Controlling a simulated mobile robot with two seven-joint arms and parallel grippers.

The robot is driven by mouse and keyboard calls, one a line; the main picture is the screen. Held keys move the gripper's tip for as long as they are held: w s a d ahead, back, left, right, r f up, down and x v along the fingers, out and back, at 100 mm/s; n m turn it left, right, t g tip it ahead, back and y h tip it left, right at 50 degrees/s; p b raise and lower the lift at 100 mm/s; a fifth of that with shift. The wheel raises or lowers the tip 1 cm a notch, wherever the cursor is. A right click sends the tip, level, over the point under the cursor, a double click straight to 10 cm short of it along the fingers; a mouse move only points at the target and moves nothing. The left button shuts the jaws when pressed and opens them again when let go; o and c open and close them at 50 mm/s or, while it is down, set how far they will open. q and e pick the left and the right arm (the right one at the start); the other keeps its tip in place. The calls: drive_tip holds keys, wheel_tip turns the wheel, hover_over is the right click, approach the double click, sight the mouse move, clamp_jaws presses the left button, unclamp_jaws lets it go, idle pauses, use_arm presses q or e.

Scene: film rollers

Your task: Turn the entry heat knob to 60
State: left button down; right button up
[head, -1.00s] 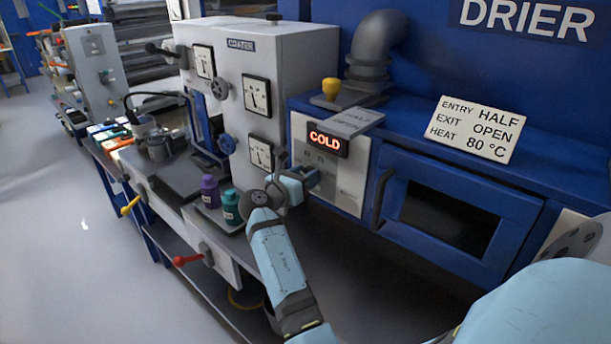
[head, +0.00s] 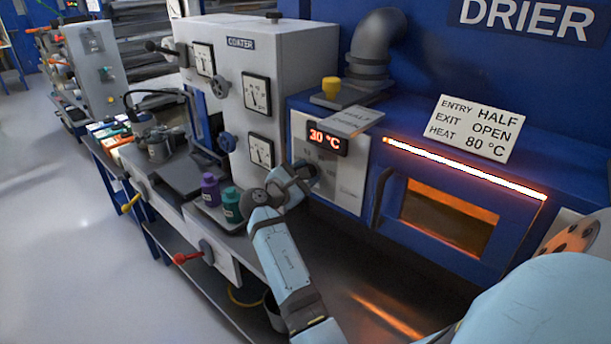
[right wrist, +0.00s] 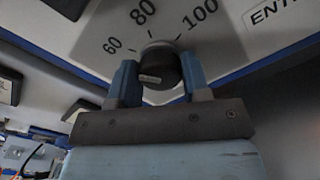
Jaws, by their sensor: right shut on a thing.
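The entry heat knob (right wrist: 158,66) is black with a pale mark on its face, seen in the right wrist view below a printed scale (right wrist: 143,14) reading 60, 80 and 100. I cannot tell exactly which number the mark points to. My right gripper (right wrist: 160,82) has one finger on each side of the knob and is shut on it. In the head view my right gripper (head: 303,178) is at the drier's pale control panel (head: 350,185) and hides the knob. The display (head: 327,139) reads 30 °C. My left gripper is not in view.
A sign (head: 474,130) on the drier reads entry half, exit open, heat 80 °C. The drier window (head: 450,215) and a strip above it glow orange. Purple (head: 210,190) and teal (head: 231,205) bottles stand left of my right arm, below the coater (head: 290,70).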

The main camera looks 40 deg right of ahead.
drive_tip(key=shift+m, duration=0.5)
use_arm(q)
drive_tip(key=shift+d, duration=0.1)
use_arm(e)
drive_tip(key=shift+d+r, duration=0.1)
drive_tip(key=o, duration=0.9)
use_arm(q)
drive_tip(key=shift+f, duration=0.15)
